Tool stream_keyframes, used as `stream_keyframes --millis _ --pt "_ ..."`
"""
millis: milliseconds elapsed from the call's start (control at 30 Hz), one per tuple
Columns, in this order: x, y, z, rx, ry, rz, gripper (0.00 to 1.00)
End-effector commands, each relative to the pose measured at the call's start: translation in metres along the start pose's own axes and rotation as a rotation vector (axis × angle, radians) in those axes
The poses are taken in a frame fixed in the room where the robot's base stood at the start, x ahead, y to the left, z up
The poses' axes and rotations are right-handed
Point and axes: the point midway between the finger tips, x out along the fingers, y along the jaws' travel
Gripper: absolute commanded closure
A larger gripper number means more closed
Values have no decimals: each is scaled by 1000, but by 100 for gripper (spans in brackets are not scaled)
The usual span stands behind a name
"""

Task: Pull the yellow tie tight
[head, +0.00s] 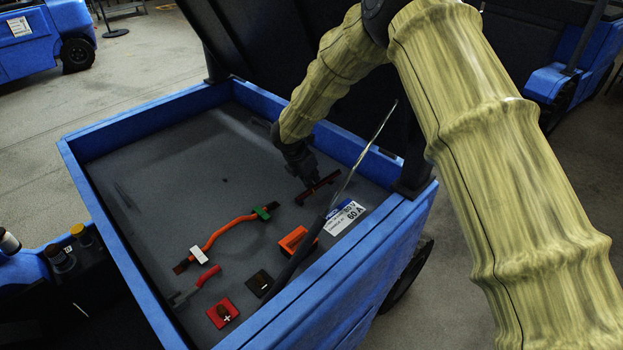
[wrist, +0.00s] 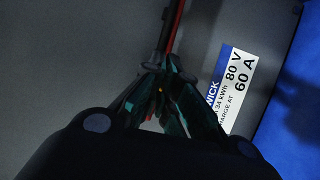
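My gripper (head: 307,181) points down over a dark red bar (head: 321,187) on the grey tray floor, near the tray's far right wall. In the wrist view my gripper (wrist: 165,72) has its fingers brought together, and the dark red bar (wrist: 176,28) runs up from beyond the fingertips. A tiny yellow spot, seemingly the end of the yellow tie (wrist: 161,90), shows between the fingers. The rest of the tie is hidden by the fingers, and I cannot make it out in the head view.
The blue-walled tray (head: 110,222) holds an orange cable (head: 226,231) with a green clip (head: 263,213), an orange block (head: 294,241) and a red plus-marked block (head: 222,312). A white label (head: 344,217) is near the right wall. A thin rod (head: 373,143) rises beside my arm. The tray's left floor is clear.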

Motion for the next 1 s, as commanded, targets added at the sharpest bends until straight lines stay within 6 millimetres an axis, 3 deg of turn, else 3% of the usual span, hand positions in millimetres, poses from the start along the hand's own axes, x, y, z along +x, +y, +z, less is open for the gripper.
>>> stream_keyframes --millis 233,500,733,867,1000 --pt "-3 0 3 1 -3 -2 100" --pt "-24 1 11 -1 -3 -1 100" --pt "-25 1 12 -1 -4 -1 100" --pt "-25 1 12 -2 -4 -1 78" --pt "-25 1 11 -3 -3 -1 76"
